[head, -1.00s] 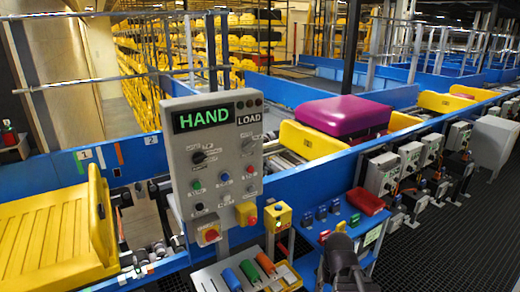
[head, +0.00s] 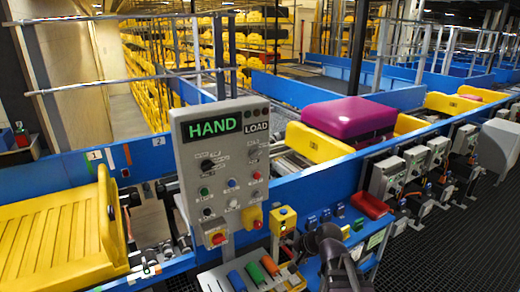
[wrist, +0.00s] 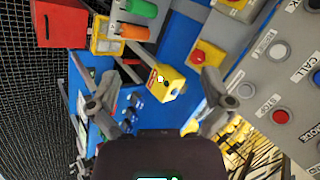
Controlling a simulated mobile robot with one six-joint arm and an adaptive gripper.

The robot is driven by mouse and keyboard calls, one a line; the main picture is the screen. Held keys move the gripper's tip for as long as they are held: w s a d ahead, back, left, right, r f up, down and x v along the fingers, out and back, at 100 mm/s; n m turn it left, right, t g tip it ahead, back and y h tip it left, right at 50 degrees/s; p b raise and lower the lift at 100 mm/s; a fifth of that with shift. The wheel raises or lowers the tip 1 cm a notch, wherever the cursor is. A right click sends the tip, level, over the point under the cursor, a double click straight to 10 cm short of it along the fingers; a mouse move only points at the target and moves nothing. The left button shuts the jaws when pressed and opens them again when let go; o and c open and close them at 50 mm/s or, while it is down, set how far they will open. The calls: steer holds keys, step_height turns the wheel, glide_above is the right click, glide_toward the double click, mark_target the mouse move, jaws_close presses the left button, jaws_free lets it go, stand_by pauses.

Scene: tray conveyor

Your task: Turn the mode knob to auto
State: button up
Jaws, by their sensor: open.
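The grey control panel (head: 228,170) stands left of centre in the head view, and its display (head: 212,127) reads HAND. Two rotary knobs sit below the display: a black one at left (head: 208,164) and one at right (head: 254,153). Their small labels are unreadable, so I cannot tell which is the mode knob or its exact setting. In the wrist view a MODE label (wrist: 312,135) shows at the right edge, but no knob shows clearly beside it. My gripper (wrist: 158,98) is open and empty, below and right of the panel in the head view (head: 326,242), apart from it.
A yellow post box (head: 284,219) stands between panel and gripper. Coloured handles (head: 254,273) lie in a tray below. A magenta suitcase (head: 348,116) rides the conveyor behind. Dark floor is clear at right.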

steer(key=w+a+r+m+t+y+p, duration=0.2)
steer(key=w+r+m+t, duration=0.3)
steer(key=r+m, duration=0.4)
steer(key=w+a+r+m+t+y+p, duration=0.2)
steer(key=w+r+m+t+p, duration=0.3)
steer(key=r, duration=0.8)
steer(key=shift+w+a+r+m, duration=0.3)
steer(key=shift+w+a+m, duration=0.25)
steer(key=shift+w+m, duration=1.05)
steer(key=shift+s+m, duration=0.3)
